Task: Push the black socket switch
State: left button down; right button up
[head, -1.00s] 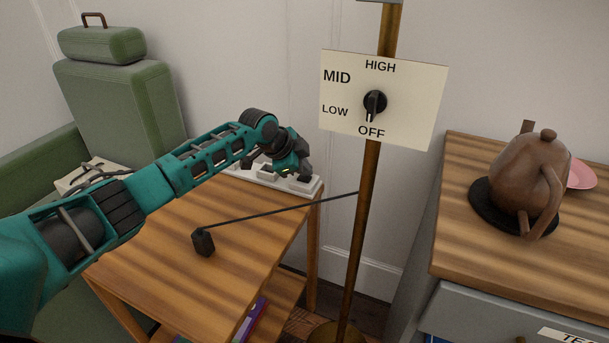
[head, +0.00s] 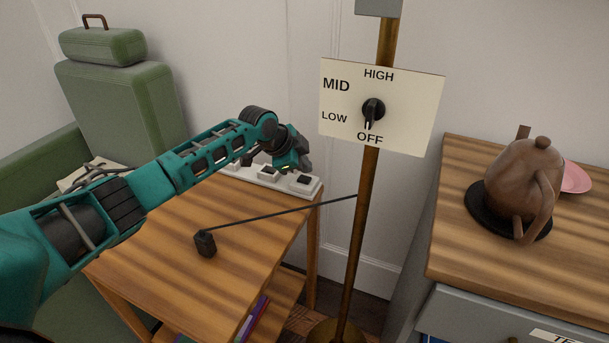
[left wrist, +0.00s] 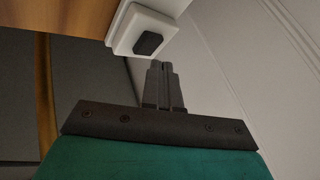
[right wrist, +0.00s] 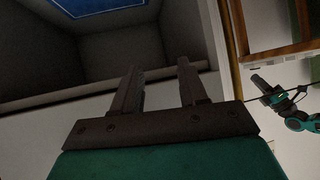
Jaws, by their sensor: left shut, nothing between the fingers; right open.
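A white socket strip (head: 232,171) lies along the back edge of the wooden side table. A black socket switch (head: 305,180) is on the strip's right end in the head view. In the left wrist view the black switch (left wrist: 148,43) sits on a white square plate, just beyond and left of the fingertips. My left gripper (head: 304,165) is shut and empty, close above the switch with a small gap showing. Its closed fingers (left wrist: 158,66) also show in the left wrist view. My right gripper (right wrist: 158,72) is open and empty, seen only in the right wrist view.
A lamp pole (head: 359,230) with a dial sign (head: 412,115) stands right of the table (head: 170,255). A black plug (head: 205,244) on a cable lies on the table. A brown teapot (head: 522,185) stands on the right cabinet. Green luggage (head: 115,110) is behind my left arm.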

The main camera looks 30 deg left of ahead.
aim_at(303, 179)
pick_arm(q)
notch_tip(303, 179, up, 6)
jog(key=p, duration=0.4)
jog(key=shift+f+p, duration=0.25)
jog(key=shift+p, duration=0.15)
